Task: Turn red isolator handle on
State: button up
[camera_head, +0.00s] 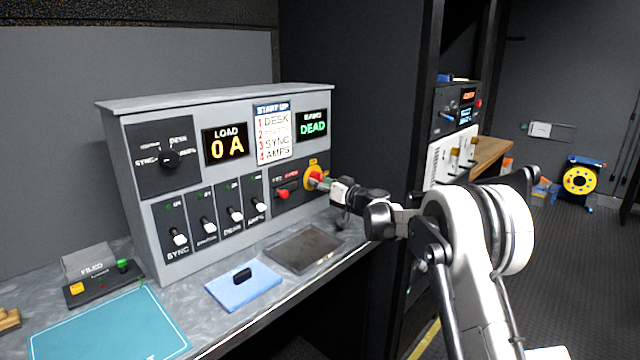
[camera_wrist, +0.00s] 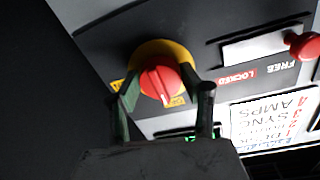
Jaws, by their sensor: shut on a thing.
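The red isolator handle (camera_head: 314,181) is a round red knob on a yellow plate at the right end of the grey control panel (camera_head: 219,272). In the wrist view the red handle (camera_wrist: 160,84) sits between my two fingers, on its yellow surround (camera_wrist: 166,50). My gripper (camera_head: 330,186) reaches it from the right and front, and it also shows in the wrist view (camera_wrist: 168,100). The fingers are shut on the handle's sides. The fingers partly hide the yellow plate's markings.
A small red knob (camera_head: 283,194) beside a FREE/LOCKED label lies left of the handle. Four switches line the panel's lower left. A dark tablet (camera_head: 304,250) and blue pad (camera_head: 244,285) lie on the counter.

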jog(key=shift+m, duration=0.3)
jog(key=m, duration=0.3)
jog(key=shift+s+m+b, duration=0.1)
jog(key=shift+m+b, duration=0.2)
jog(key=m, duration=0.4)
jog(key=shift+r+g, duration=0.15)
jog(key=shift+g, duration=0.15)
jog(key=m, duration=0.4)
jog(key=shift+r+m, duration=0.1)
jog(key=shift+m, duration=0.2)
jog(key=shift+r+m+g+b, duration=0.1)
jog(key=shift+m+g+b, duration=0.25)
jog(key=shift+m, duration=1.75)
jog(key=o, duration=1.2)
jog(key=shift+c, duration=0.2)
